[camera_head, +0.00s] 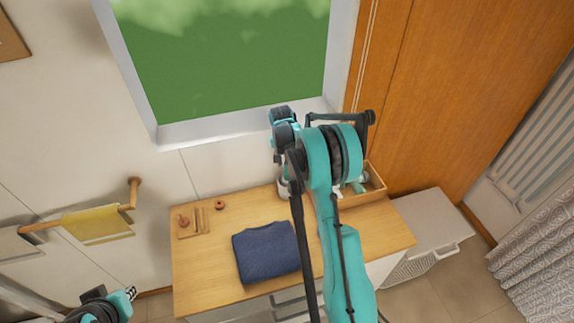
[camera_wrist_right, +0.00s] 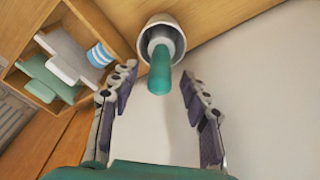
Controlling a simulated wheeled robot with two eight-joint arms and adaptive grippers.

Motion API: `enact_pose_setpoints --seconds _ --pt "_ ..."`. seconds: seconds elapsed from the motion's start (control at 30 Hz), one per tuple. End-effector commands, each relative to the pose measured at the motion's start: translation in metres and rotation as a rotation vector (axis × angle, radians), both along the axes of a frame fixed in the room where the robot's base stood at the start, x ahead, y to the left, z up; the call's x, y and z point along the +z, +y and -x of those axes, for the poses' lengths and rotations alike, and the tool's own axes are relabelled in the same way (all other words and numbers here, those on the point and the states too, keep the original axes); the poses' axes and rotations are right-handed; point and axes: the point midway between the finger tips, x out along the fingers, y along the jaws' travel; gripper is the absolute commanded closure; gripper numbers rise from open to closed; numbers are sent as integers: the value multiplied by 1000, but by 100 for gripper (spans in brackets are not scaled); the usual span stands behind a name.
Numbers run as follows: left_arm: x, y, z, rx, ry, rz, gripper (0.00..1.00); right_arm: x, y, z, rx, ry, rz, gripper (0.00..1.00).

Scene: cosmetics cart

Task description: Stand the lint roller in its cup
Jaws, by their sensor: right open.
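In the right wrist view the lint roller (camera_wrist_right: 159,76) has a teal handle and a white roller end. The white end is inside the mouth of a grey cup (camera_wrist_right: 146,24), and the handle points out of it towards my right gripper. My right gripper (camera_wrist_right: 158,84) is open, with one finger on each side of the handle and visible gaps to both. In the head view my right arm hides most of the cup and roller. My left gripper (camera_head: 131,293) is at the lower left, away from the cart; its finger opening is too small to judge.
The wooden cart top (camera_head: 215,260) carries a folded blue cloth (camera_head: 266,253) and a small wooden board (camera_head: 193,224) with items. A wooden tray (camera_head: 377,186) with teal and white items is at the right, beside the cup. A yellow towel (camera_head: 97,224) hangs at left.

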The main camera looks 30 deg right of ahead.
Motion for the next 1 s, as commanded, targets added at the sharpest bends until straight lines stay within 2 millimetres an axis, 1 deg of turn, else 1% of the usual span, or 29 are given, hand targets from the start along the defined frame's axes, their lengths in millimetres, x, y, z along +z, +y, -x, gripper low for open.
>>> enact_pose_setpoints --seconds 0.17,0.3,0.4,0.5,0.6,0.7,1.0 --pt "0 0 0 0 0 0 85 31 4 3 1 0 0 54" --pt "0 0 0 0 0 0 85 63 8 6 1 0 0 54" --pt "0 0 0 0 0 0 85 83 11 7 1 0 0 54" --pt "0 0 0 0 0 0 85 98 13 8 1 0 0 54" --pt "0 0 0 0 0 0 85 107 14 9 1 0 0 54" --pt "0 0 0 0 0 0 85 112 15 9 0 0 0 54" --pt "0 0 0 0 0 0 85 113 15 9 0 0 0 54"
